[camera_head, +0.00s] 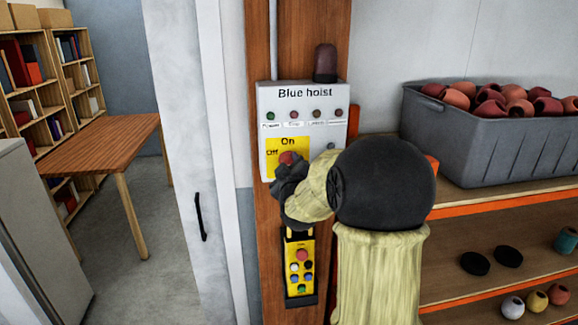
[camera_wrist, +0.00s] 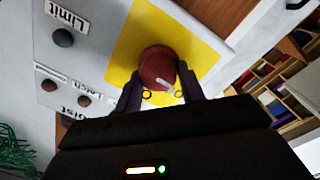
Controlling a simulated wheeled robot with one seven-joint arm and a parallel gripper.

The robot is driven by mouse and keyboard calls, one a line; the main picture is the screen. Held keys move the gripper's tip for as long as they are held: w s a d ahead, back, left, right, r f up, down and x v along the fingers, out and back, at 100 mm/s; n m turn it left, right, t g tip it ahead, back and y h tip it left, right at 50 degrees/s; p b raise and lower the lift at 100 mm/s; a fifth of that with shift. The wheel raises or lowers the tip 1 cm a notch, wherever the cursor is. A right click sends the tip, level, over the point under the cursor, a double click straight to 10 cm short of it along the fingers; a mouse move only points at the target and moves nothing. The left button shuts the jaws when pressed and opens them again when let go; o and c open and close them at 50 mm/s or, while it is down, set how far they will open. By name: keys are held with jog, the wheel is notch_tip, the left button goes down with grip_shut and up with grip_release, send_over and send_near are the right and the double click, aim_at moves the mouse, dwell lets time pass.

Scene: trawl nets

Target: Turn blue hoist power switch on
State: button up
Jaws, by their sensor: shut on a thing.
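The blue hoist panel (camera_head: 302,100) is a white box labelled "Blue hoist" on a wooden post, with a yellow plate marked "On" and "Off". The red power switch knob (camera_head: 288,157) is on that plate, partly hidden by my gripper (camera_head: 285,178) in the head view. In the wrist view, the red knob (camera_wrist: 157,70) sits between the two fingers of my gripper (camera_wrist: 158,88), which is shut on it. A pale pointer mark shows on the knob. I cannot tell for sure which label it points to.
A yellow button pendant (camera_head: 300,266) hangs below the panel. A shelf unit (camera_head: 470,208) on the right bears a grey crate (camera_head: 480,140) of reddish floats. A door with a black handle (camera_head: 200,217) and a wooden table (camera_head: 110,140) are on the left.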

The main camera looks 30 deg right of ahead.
jog(key=shift+m+b, duration=0.5)
jog(key=shift+b, duration=0.4)
jog(key=m+b, duration=0.3)
jog(key=b, duration=0.2)
jog(key=shift+d+m, duration=0.1)
jog(key=shift+m, duration=0.2)
jog(key=shift+c, duration=0.2)
jog(key=m+b, duration=0.4)
jog(key=m+y+b, duration=0.1)
jog(key=m+b, duration=0.3)
jog(key=b, duration=0.1)
jog(key=m+b, duration=0.4)
jog(key=b, duration=0.1)
jog(key=shift+s+d+r+m, duration=0.1)
jog(key=shift+d+r+m, duration=0.1)
jog(key=shift+r+m, duration=0.1)
jog(key=o, duration=0.8)
jog(key=shift+o, duration=0.9)
jog(key=shift+w+f, duration=0.2)
jog(key=shift+w, duration=0.1)
jog(key=shift+s, duration=0.1)
